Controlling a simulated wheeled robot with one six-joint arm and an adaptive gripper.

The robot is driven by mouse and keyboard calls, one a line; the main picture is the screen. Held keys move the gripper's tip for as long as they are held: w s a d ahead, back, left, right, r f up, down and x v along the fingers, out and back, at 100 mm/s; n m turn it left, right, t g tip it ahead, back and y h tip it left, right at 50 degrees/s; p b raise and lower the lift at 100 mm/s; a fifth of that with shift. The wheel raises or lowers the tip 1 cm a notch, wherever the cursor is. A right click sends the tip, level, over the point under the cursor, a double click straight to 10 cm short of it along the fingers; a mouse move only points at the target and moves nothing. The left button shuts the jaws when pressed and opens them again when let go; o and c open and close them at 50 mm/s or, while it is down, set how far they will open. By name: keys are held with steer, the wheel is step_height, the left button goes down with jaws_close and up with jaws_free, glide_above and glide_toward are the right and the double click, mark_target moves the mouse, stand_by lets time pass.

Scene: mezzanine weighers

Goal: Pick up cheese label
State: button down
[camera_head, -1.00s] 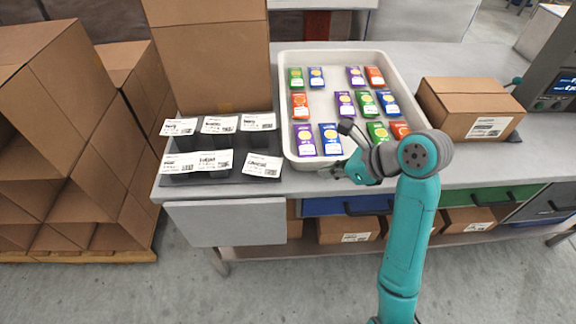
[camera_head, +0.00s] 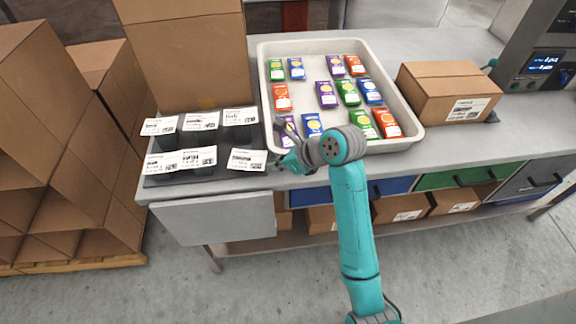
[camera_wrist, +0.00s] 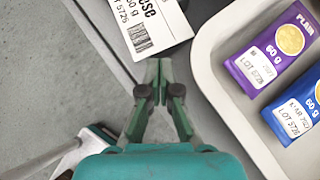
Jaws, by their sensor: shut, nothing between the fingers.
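A white label (camera_wrist: 150,22) with black print and a square code lies at the top of the wrist view; the part of its name in frame ends in "se". This looks like the cheese label, the front right label (camera_head: 247,159) on the dark label stand in the head view, where its print is too small to read. My gripper (camera_wrist: 160,66) is shut and empty, its fingertips just short of the label's near edge in the picture. In the head view my gripper (camera_head: 274,166) is just right of that label. Whether they touch cannot be told.
The dark stand (camera_head: 215,181) holds several other labels in two rows. A pale tray (camera_head: 411,103) of coloured packs stands right of my gripper, its wall close by. Tall cardboard boxes (camera_head: 185,60) stand behind the stand. A closed carton (camera_head: 430,92) sits further right.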

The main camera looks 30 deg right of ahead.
mark_target(248, 160)
steer(key=shift+w+a, duration=0.2)
steer(key=shift+w, duration=0.1)
steer(key=shift+w+a, duration=0.55)
steer(key=shift+w, duration=0.15)
steer(key=shift+d, duration=0.1)
